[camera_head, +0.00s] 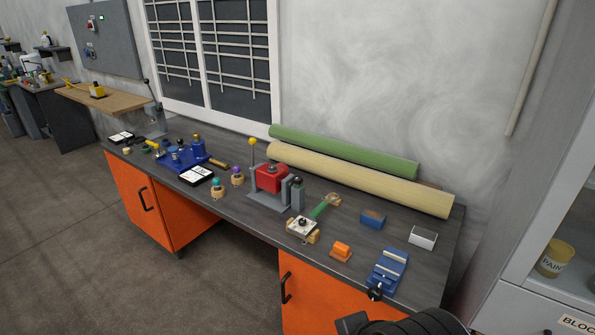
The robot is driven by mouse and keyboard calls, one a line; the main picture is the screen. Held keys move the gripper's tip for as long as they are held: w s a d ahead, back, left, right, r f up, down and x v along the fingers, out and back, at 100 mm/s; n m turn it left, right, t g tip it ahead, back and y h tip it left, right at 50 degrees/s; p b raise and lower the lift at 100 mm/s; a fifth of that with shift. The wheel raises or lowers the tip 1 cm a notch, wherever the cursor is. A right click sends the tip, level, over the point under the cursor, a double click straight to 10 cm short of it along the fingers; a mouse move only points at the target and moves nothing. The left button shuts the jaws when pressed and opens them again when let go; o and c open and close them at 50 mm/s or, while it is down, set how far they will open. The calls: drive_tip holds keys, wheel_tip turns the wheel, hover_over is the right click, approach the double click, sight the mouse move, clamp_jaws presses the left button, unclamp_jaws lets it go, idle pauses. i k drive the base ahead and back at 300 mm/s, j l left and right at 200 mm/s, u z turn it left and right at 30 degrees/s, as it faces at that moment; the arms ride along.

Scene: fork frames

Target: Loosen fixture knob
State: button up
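One is a small fixture (297,232) with a pale plate on a wooden base, with a dark knob (302,221) on top. The other is a blue vise-like block (389,265) with a black knob (375,294) at its front end, by the bench's front edge. How tight either knob is does not show. A dark part of my arm shows at the bottom edge, below the blue block. My gripper's fingers are not seen.
The grey bench (225,211) holds a red press (271,178), an orange block (341,251), a blue box (373,218), a white-topped box (423,238) and a green-handled tool (322,208). Green (340,150) and cream (360,180) rolls lie along the back. A cabinet stands right.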

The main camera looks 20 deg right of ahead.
sight(298, 180)
drive_tip(key=i+j+z, duration=0.3)
drive_tip(key=i+j, duration=0.15)
drive_tip(key=i+j+z, duration=0.15)
drive_tip(key=j, duration=0.25)
drive_tip(key=i+j+z, duration=0.1)
drive_tip(key=j, duration=0.25)
drive_tip(key=i+j+z, duration=0.3)
drive_tip(key=j, duration=0.45)
drive_tip(key=i+j+z, duration=0.55)
drive_tip(key=i+j, duration=0.2)
drive_tip(key=i+j+z, duration=0.25)
drive_tip(key=j, duration=0.4)
drive_tip(key=i+j+z, duration=0.2)
drive_tip(key=i, duration=0.2)
